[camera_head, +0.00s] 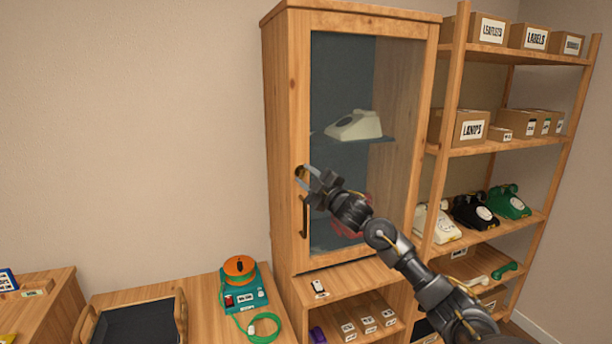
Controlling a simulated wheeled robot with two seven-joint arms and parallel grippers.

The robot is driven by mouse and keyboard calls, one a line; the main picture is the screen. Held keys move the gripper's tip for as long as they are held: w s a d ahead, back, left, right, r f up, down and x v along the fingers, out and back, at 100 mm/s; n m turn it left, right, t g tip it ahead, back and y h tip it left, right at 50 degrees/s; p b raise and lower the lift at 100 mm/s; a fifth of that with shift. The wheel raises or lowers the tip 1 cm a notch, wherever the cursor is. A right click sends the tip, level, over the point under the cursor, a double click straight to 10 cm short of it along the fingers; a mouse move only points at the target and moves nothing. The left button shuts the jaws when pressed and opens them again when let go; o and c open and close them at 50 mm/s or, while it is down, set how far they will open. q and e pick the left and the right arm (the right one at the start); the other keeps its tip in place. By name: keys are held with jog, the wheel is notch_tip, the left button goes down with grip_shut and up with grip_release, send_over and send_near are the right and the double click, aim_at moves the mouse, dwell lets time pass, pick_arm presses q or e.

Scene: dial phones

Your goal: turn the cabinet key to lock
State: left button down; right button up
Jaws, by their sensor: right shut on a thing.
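The wooden cabinet (287,120) stands in the middle with its glass door closed. The cabinet key (300,171) is at the brass-coloured lock on the door's left frame, above the dark handle (305,216). My right gripper (306,172) is at the lock, shut on the key; its fingers cover most of the key, so its angle cannot be told. My right arm comes in from the lower right across the glass. My left gripper is not in view.
A cream phone (354,126) sits on a shelf behind the glass. An open shelf rack (455,95) with boxes and phones stands close on the right. A teal device with an orange reel (240,268) is on the low table at left. The wall left of the cabinet is clear.

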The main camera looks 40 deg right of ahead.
jog(key=n, duration=0.2)
jog(key=n+g+y+p, duration=0.1)
jog(key=n, duration=0.1)
jog(key=shift+d+r, duration=0.1)
jog(key=shift+r, duration=0.1)
jog(key=shift+n+g+p, duration=0.5)
jog(key=shift+n+g, duration=0.3)
jog(key=shift+n, duration=1)
jog(key=o, duration=1)
